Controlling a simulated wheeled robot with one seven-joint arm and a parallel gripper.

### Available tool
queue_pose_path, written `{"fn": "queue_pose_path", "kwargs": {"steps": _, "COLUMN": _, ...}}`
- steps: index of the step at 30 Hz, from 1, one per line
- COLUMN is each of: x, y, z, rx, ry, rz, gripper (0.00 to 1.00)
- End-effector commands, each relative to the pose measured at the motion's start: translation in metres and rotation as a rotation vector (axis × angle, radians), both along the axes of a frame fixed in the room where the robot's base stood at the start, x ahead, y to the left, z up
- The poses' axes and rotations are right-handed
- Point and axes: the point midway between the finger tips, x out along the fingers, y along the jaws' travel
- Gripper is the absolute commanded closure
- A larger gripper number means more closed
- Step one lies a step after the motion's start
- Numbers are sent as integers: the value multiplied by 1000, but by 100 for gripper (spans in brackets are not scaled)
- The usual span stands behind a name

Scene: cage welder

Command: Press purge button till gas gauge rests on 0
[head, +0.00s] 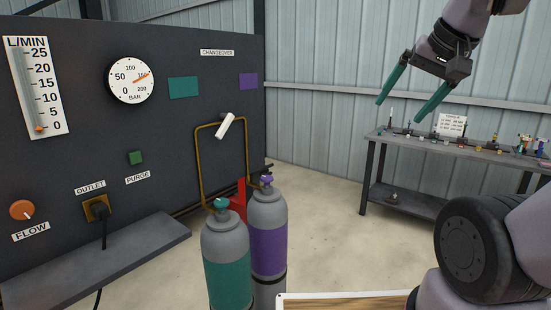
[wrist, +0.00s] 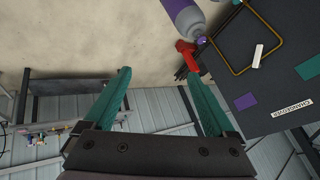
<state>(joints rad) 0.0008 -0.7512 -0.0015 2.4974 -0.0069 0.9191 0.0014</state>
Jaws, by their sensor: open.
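My gripper (head: 398,112) is open and empty, raised in the air at the upper right, far from the panel and the button. In the wrist view its teal fingers (wrist: 158,72) are spread with nothing between them. The purge button does not show in the wrist view.
The L/MIN tube (head: 35,90) has its orange marker at 0. The FLOW knob (head: 22,210) and outlet (head: 96,208) are lower left. Teal (head: 228,268) and purple (head: 269,235) cylinders stand before the panel. A ledge (head: 90,262) juts below. A cluttered bench (head: 440,147) stands at right.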

Motion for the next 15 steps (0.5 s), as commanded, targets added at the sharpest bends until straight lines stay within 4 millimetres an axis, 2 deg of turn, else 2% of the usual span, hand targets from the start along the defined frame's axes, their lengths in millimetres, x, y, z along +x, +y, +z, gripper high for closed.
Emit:
{"fn": "queue_pose_path", "kwargs": {"steps": 1, "x": 0, "y": 0, "z": 0, "rx": 0, "ry": 1, "rz": 0, "gripper": 31}}
{"fn": "queue_pose_path", "kwargs": {"steps": 5, "x": 0, "y": 0, "z": 0, "rx": 1, "ry": 1, "rz": 1, "gripper": 81}}
{"fn": "queue_pose_path", "kwargs": {"steps": 6, "x": 0, "y": 0, "z": 0, "rx": 1, "ry": 1, "rz": 1, "gripper": 96}}
{"fn": "queue_pose_path", "kwargs": {"steps": 7, "x": 0, "y": 0, "z": 0, "rx": 1, "ry": 1, "rz": 1, "gripper": 100}}
{"fn": "queue_pose_path", "kwargs": {"steps": 15, "x": 0, "y": 1, "z": 0, "rx": 2, "ry": 2, "rz": 2, "gripper": 100}}
